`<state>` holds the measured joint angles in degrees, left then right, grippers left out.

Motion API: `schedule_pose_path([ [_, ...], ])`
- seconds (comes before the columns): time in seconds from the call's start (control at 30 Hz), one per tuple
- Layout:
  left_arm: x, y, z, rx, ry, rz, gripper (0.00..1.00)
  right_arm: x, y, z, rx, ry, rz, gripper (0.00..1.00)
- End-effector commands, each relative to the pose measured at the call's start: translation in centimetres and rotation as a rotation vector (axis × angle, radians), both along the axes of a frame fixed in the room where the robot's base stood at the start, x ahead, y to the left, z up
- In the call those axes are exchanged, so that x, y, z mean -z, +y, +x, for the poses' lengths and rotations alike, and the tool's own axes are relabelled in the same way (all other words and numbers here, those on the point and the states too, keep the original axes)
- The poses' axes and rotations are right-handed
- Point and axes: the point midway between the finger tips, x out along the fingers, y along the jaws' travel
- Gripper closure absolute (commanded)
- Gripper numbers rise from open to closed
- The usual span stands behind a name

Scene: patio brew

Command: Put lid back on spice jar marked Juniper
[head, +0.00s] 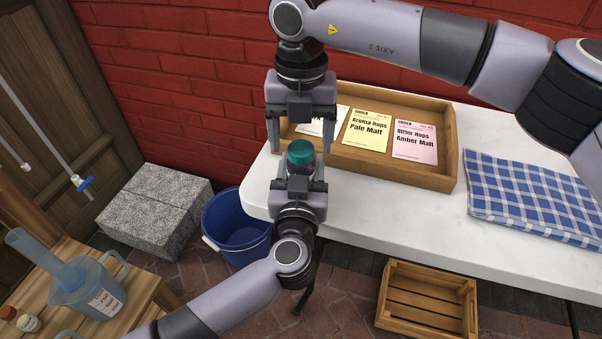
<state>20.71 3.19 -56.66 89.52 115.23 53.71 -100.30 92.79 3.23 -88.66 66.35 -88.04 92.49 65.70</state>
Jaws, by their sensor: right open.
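A small spice jar (300,170) is upright near the table's left end, with a teal lid (300,152) on top of it. Whether the lid is fully seated cannot be told, and no label on the jar can be read. My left gripper (300,177) reaches up from below with its fingers on both sides of the jar, shut on it. Its fingers hide much of the jar's body. My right gripper (300,146) points down from above, open, its fingers apart on either side of the lid with gaps showing.
A wooden tray (447,140) with several order cards stands behind the grippers on the white table (400,205). A checked cloth (530,195) lies at right. Below are a blue bucket (225,222) and a wooden crate (428,302). A jug (85,290) stands on a side table.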

Motion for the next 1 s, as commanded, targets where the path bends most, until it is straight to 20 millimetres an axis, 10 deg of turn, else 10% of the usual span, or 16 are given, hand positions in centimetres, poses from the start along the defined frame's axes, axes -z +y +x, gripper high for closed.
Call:
schedule_pose_path([
  [0.5,0.1,0.0,0.0,-0.001,0.002,0.001,1.00,-9.8,0.0,0.0,0.001,-0.002,0.000,0.24],
  [0.93,0.1,0.0,0.0,-0.001,0.002,0.001,1.00,-11.0,0.0,0.0,0.000,0.000,0.001,0.24],
  [0.97,0.1,0.0,0.0,-0.001,0.002,0.001,0.41,-11.0,0.0,0.0,0.000,0.000,0.001,0.24],
  [1.0,0.1,0.0,0.0,-0.001,0.002,0.001,0.28,-11.0,0.0,0.0,0.000,0.000,0.001,0.24],
])
